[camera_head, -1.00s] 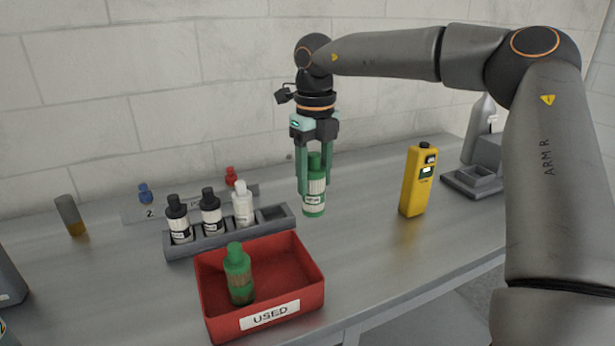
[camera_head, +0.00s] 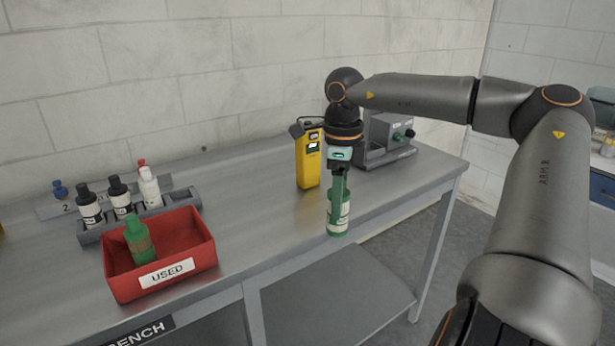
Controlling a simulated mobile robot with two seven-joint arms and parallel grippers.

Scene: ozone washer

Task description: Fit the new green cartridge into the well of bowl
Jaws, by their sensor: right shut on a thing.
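My right gripper (camera_head: 338,182) is shut on a green cartridge (camera_head: 338,218) with a white label. It holds the cartridge upright near the front edge of the bench; I cannot tell exactly how high it hangs. My left gripper is not in view.
A grey rack (camera_head: 92,236) holds black-capped and white bottles behind the red bin. A yellow handheld device (camera_head: 308,165) stands behind my right gripper. A grey machine (camera_head: 385,142) stands at the bench's far right. The bench (camera_head: 258,215) between bin and gripper is clear.

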